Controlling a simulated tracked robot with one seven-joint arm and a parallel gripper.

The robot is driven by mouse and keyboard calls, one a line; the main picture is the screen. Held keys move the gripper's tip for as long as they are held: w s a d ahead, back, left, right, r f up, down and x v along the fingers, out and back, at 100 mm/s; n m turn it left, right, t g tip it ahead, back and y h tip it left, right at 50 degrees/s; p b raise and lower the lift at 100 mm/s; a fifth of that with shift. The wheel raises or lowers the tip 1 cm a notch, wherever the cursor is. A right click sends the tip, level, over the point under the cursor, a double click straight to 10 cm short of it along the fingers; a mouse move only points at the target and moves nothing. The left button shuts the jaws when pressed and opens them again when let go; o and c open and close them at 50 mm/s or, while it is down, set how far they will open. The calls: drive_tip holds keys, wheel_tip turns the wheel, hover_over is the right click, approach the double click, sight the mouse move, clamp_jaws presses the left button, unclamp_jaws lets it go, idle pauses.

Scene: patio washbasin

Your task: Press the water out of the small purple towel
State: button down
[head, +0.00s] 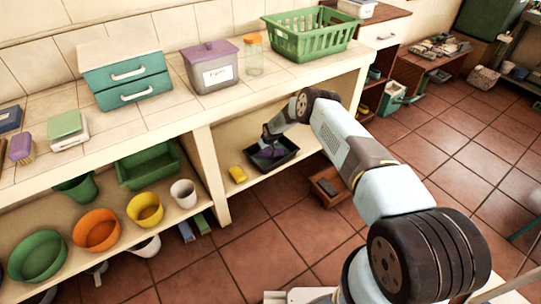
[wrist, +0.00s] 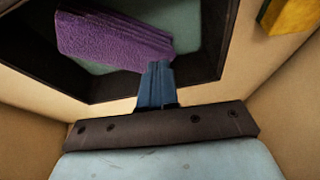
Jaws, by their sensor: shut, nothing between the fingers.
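The small purple towel (wrist: 112,38) lies in a dark basin (wrist: 222,40) with a grey-green floor. In the head view, a bit of the towel (head: 270,153) shows in the same basin (head: 287,162), on the low shelf under the counter. My gripper (wrist: 158,66) is shut and empty. Its fingertips reach over the basin's near rim and overlap the towel's lower right edge in the wrist view. I cannot tell whether they touch it. In the head view my gripper (head: 267,138) points down into the basin.
A yellow block (head: 237,174) lies left of the basin. A counter post (head: 207,175) stands further left, and the countertop is above. A brown box (head: 328,188) sits on the floor right of the basin. Bowls, including an orange one (head: 97,230), fill the left shelf.

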drive_tip(key=shift+r, duration=2.6)
drive_tip(key=shift+w, duration=0.1)
